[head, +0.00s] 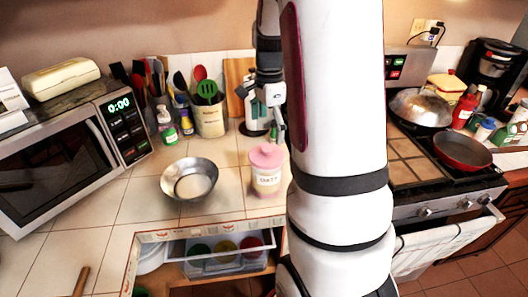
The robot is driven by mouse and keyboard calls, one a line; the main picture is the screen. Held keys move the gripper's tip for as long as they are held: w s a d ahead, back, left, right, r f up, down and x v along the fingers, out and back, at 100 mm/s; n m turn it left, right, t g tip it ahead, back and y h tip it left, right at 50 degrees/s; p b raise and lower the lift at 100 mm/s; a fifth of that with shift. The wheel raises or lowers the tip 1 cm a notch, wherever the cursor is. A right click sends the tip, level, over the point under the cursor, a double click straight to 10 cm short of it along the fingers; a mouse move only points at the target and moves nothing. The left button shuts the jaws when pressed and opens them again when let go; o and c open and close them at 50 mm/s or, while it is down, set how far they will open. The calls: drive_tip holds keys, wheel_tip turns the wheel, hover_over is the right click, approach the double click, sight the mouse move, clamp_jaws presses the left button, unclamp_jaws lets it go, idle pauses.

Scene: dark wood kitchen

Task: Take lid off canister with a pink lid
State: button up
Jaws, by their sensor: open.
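The canister (267,182) is pale with a printed label and stands upright on the tiled counter, just left of my arm. Its pink lid (266,156), with a small knob on top, is seated on it. My gripper (274,127) points down behind and slightly above the lid in the picture, apart from it as far as I can see. It is open, and nothing shows between its fingers, which are small and partly lost against the things behind.
A metal bowl (189,180) stands left of the canister. A utensil crock (210,118) and soap bottle (166,126) stand behind. The microwave (60,160) fills the left. The stove (405,160) with a red pan (462,149) is right. An open compartment lies below the counter's front edge.

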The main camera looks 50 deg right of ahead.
sight(267, 148)
drive_tip(key=shift+w+a+f+p, duration=0.1)
drive_tip(key=shift+f+p, duration=0.35)
drive_tip(key=shift+f, duration=1.5)
drive_tip(key=shift+w+a+f+p, duration=0.1)
drive_tip(key=shift+f+p, duration=0.3)
drive_tip(key=shift+f, duration=1.55)
drive_tip(key=shift+c, duration=0.6)
drive_tip(key=shift+s, duration=0.1)
drive_tip(key=c, duration=1.2)
